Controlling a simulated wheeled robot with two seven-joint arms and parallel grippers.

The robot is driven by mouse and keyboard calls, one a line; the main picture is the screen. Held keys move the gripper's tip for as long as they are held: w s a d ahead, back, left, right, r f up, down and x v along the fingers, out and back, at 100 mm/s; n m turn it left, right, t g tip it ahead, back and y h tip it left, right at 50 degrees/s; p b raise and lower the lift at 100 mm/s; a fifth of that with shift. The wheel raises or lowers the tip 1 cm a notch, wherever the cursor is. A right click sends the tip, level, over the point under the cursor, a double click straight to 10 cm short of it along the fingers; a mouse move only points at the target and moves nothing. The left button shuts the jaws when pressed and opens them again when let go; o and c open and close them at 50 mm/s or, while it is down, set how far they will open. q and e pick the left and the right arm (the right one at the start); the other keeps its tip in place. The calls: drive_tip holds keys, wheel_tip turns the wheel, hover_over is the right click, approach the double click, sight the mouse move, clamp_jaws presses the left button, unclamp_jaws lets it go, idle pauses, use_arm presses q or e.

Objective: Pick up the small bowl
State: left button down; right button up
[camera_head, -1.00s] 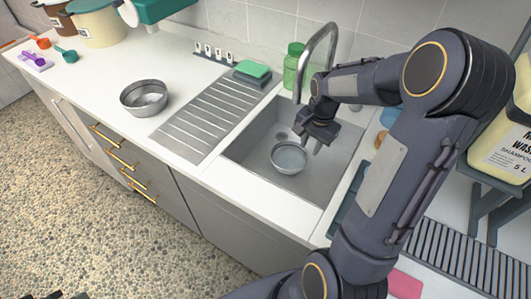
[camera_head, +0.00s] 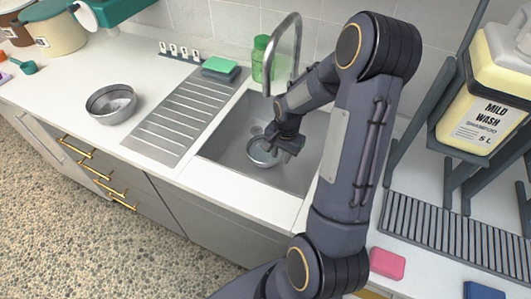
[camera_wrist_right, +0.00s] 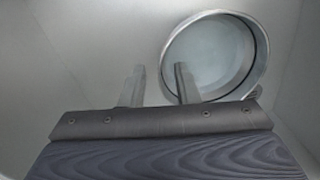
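The small metal bowl (camera_head: 258,158) sits in the sink (camera_head: 228,148), partly hidden behind my right gripper (camera_head: 279,150). In the right wrist view the bowl (camera_wrist_right: 222,52) shows as a round rim at upper right. My right gripper (camera_wrist_right: 157,80) is open there, its two fingers apart. The bowl's left rim appears between the fingers, with the right finger overlapping the bowl. I cannot tell whether either finger touches it. A larger metal bowl (camera_head: 112,104) stands on the counter at left. My left gripper is not in view.
The faucet (camera_head: 296,50) arches over the back of the sink, close to my right arm. A green bottle (camera_head: 262,62) and a green sponge (camera_head: 220,65) are behind. A shampoo jug (camera_head: 480,122) stands on a rack at right. A pink block (camera_head: 387,264) lies at front right.

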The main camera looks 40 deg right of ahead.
clamp_jaws()
drive_tip(key=shift+r, duration=0.1)
